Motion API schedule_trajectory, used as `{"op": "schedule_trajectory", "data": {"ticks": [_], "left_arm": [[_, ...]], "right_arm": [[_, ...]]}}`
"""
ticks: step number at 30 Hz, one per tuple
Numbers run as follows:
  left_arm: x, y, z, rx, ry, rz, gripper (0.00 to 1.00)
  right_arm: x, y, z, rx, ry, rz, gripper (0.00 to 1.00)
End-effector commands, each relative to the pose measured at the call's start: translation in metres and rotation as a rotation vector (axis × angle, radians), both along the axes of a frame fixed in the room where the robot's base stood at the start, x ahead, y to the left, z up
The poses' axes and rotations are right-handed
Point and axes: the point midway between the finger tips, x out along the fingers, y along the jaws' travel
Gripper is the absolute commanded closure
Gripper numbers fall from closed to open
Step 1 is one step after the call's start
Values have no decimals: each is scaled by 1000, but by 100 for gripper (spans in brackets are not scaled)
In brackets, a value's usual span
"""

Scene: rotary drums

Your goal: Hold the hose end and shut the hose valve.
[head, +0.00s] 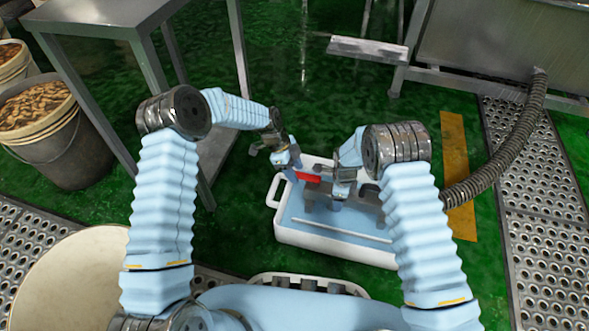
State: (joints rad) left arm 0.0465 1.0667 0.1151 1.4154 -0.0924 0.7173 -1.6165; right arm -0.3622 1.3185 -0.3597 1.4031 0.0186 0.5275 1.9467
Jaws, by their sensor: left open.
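The ribbed hose (508,140) runs from the metal tank at the upper right down to my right forearm, which hides part of it. A red valve handle (308,177) shows over a white tub (281,228), with grey metal parts beside it. My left gripper (284,160) is open, just up and left of the red handle; I cannot tell whether it touches it. My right gripper (344,186) is over the tub at the grey parts, right of the handle. Its fingers are small and partly hidden, so its grip is unclear.
The tub holds blue liquid and a pale rod (340,230). A metal table (95,18) stands at the upper left, with buckets (70,145) beside it. A metal tank (500,45) is at the upper right. Perforated floor plates (545,220) lie at right; green floor is open behind the tub.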

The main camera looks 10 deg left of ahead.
Motion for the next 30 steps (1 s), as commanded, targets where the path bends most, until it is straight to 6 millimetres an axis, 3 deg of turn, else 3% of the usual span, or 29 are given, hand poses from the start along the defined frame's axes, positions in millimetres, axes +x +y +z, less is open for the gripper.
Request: {"op": "schedule_trajectory", "data": {"ticks": [8,18,30], "left_arm": [[0,-1,-3,0,0,0,51],[0,-1,-2,0,0,-1,100],[-1,-1,-2,1,0,13,100]], "right_arm": [[0,-1,-3,-1,-1,0,100],[0,-1,-3,-1,0,0,100],[-1,-1,-3,-1,0,0,100]]}}
